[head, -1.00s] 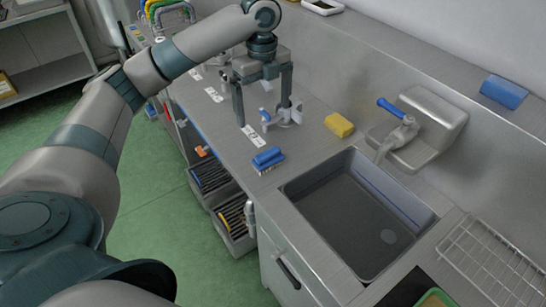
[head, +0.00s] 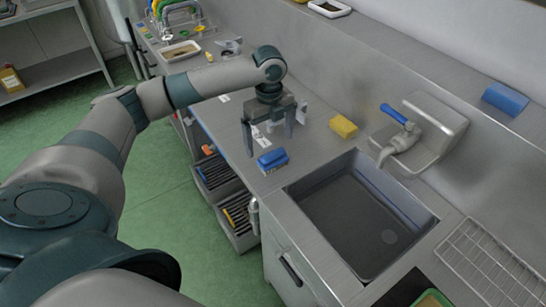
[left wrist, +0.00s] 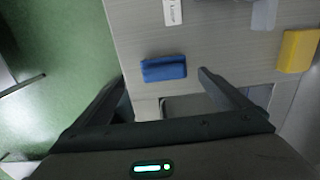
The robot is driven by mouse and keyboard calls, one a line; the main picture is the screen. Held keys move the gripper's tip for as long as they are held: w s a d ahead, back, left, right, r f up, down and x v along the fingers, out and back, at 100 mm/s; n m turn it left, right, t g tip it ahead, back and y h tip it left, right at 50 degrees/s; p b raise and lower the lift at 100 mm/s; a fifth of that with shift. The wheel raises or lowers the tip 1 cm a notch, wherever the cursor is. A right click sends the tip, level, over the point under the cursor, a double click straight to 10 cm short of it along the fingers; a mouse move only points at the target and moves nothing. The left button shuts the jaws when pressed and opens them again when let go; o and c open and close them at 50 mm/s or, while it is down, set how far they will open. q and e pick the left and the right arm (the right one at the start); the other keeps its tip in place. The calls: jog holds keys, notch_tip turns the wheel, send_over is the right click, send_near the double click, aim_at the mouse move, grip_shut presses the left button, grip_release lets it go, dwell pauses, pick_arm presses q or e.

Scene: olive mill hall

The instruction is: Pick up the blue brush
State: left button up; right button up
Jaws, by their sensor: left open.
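The blue brush (head: 272,160) lies on the steel counter, close to its front edge and just left of the sink. In the left wrist view the brush (left wrist: 163,68) appears as a blue block between and beyond the fingertips. My left gripper (head: 269,141) points down, open and empty, above the counter just behind the brush in the head view. Its fingers are apart from the brush. My right gripper is not in view.
A yellow sponge (head: 343,126) lies right of the gripper, behind the sink (head: 350,215). A tap with a blue lever (head: 400,140) stands over the sink. A wire rack (head: 490,262) is at right. White labels lie on the counter.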

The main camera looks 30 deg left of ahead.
aim_at(273, 153)
pick_arm(q)
jog(key=shift+f, duration=0.85)
jog(key=shift+d+f+p, duration=0.1)
jog(key=shift+f+p, duration=0.1)
jog(key=shift+p, duration=0.15)
jog(key=f, duration=0.1)
jog(key=f+p, duration=0.2)
jog(key=f, duration=0.1)
jog(key=shift+w+d, duration=0.2)
jog(key=shift+d, duration=0.1)
jog(key=shift+f, duration=0.4)
